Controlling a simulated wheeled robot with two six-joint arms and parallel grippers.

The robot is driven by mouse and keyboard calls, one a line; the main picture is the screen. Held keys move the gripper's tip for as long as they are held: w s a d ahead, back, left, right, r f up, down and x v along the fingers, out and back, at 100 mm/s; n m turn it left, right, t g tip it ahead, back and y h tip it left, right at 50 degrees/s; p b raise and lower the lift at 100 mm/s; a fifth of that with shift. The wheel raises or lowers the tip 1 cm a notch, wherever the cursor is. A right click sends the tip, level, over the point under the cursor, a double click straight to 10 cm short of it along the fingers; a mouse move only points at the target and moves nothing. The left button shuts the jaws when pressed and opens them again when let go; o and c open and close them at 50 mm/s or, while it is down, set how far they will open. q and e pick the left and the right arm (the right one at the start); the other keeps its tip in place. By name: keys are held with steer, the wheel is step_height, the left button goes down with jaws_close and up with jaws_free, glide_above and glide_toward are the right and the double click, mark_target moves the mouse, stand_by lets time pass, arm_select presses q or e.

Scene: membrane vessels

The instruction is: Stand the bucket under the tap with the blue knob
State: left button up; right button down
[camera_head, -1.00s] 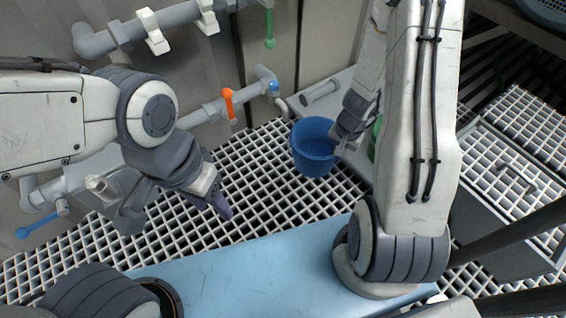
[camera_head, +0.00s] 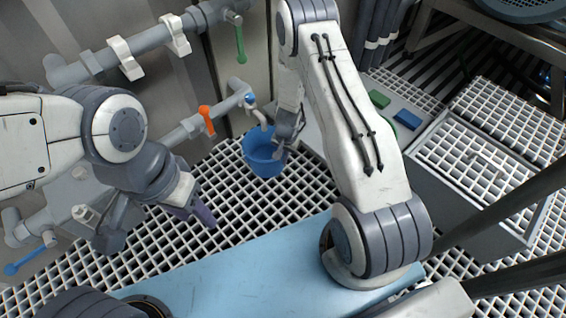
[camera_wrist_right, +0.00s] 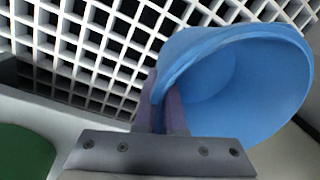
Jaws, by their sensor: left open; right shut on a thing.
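The blue bucket (camera_head: 262,160) is upright in the head view, its rim just below the spout of the tap with the round blue knob (camera_head: 250,99). Whether it touches the floor grating is unclear. My right gripper (camera_head: 286,142) is shut on the bucket's wall at its right side. In the right wrist view, the gripper's fingers (camera_wrist_right: 165,112) pinch the rim of the bucket (camera_wrist_right: 225,90), whose mouth looks empty. My left gripper (camera_head: 200,208) is open and empty, to the left of the bucket and apart from it.
An orange lever (camera_head: 206,119) sits on the same pipe, left of the blue knob. A green lever (camera_head: 239,42) hangs above and a blue lever (camera_head: 22,262) is at far left. Green (camera_head: 379,98) and blue (camera_head: 407,119) blocks lie to the right. Grating (camera_head: 262,205) in front is clear.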

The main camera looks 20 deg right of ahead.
mark_target(283, 167)
step_height(283, 167, down, 4)
steer(key=shift+r+b, duration=0.15)
steer(key=shift+b, duration=1.1)
steer(key=shift+r, duration=0.2)
steer(key=shift+f, duration=0.2)
steer(key=c, duration=1)
jaws_free()
